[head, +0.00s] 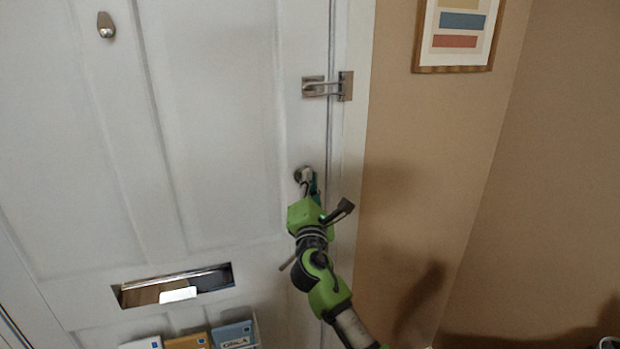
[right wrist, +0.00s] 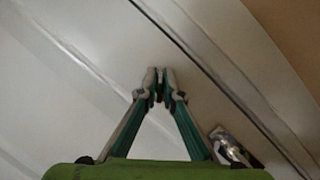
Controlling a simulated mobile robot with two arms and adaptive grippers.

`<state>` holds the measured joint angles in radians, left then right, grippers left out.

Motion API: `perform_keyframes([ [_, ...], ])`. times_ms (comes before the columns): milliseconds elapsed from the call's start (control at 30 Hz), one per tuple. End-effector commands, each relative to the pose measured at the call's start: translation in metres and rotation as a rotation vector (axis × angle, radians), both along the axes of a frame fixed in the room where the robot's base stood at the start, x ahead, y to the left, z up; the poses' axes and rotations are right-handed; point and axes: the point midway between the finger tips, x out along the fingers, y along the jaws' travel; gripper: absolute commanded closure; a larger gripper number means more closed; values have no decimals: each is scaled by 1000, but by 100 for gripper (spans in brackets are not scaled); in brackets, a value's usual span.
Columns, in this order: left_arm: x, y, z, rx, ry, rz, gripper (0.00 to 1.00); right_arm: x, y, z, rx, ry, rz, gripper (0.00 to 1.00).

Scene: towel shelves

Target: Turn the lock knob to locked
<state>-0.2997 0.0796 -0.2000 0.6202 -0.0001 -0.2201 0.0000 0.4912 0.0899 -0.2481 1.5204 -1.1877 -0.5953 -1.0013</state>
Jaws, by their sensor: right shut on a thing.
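The white door (head: 215,120) fills the left and middle of the head view. The round metal lock knob (head: 298,174) sits near the door's right edge, partly covered by my right gripper (head: 307,182). In the right wrist view, the fingertips of my right gripper (right wrist: 160,84) come together on the knob, which is mostly hidden between them. The knob's turned position cannot be made out. My left gripper is in neither view.
A framed picture (head: 457,35) hangs on the tan wall (head: 430,150).

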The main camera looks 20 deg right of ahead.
Motion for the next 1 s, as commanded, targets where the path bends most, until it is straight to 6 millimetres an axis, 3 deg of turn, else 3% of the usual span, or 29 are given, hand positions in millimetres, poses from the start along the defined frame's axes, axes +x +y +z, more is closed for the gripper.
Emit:
perform_keyframes([
  [500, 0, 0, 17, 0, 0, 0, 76, 0, 1, 1, 464, -14, 3, 100],
  [1000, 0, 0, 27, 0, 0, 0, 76, 0, 1, -1, 673, -20, 5, 100],
])
